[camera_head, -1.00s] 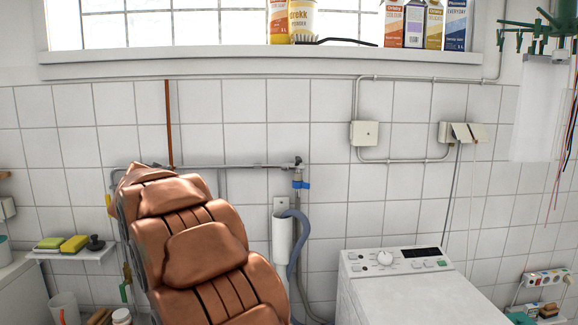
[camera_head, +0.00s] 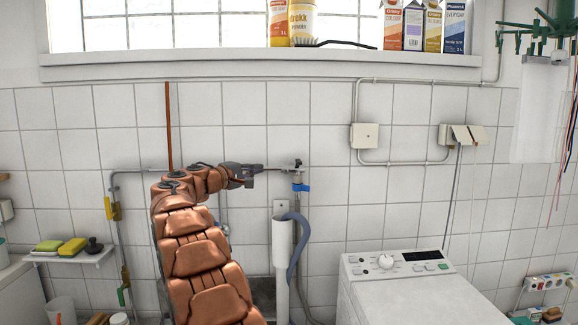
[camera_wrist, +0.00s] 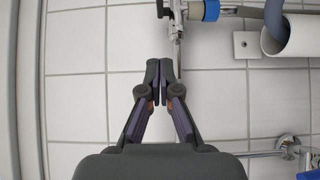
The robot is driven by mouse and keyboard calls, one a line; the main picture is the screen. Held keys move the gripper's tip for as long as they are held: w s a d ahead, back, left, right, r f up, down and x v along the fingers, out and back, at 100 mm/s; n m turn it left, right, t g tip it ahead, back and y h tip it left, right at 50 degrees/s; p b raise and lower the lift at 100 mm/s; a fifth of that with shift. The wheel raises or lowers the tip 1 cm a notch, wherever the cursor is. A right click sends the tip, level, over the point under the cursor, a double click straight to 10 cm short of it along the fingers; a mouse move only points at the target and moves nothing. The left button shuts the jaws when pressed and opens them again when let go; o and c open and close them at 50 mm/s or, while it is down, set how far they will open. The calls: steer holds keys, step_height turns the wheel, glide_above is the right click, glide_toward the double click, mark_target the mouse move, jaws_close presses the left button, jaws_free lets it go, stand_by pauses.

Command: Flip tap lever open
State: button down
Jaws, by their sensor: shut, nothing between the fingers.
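The tap (camera_head: 298,168) is on the wall pipe, with a blue collar (camera_head: 300,187) below it. In the wrist view the tap body (camera_wrist: 172,12) is at the top, with the blue collar (camera_wrist: 210,10) to its right. A thin metal bar (camera_wrist: 179,48) runs from the tap down past my fingertips; I cannot tell whether it is the lever or the pipe. My gripper (camera_head: 256,169) is just left of the tap. In the wrist view my gripper (camera_wrist: 160,68) is shut and empty, its tips just short of the tap body. I cannot tell whether it touches the bar.
A white standpipe (camera_head: 282,245) with a grey hose (camera_head: 297,250) stands below the tap. A washing machine (camera_head: 410,290) is at right. A second valve (camera_wrist: 287,147) shows at the wrist view's lower right. A window sill (camera_head: 200,66) with cartons is above.

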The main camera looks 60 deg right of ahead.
steer(key=p, duration=0.4)
glide_toward(299, 163)
steer(key=w+d, duration=0.5)
steer(key=s+d, duration=0.3)
steer(key=shift+s, duration=0.15)
steer(key=shift+f+t+b, duration=0.25)
steer(key=shift+t+b, duration=0.05)
steer(key=shift+b, duration=0.15)
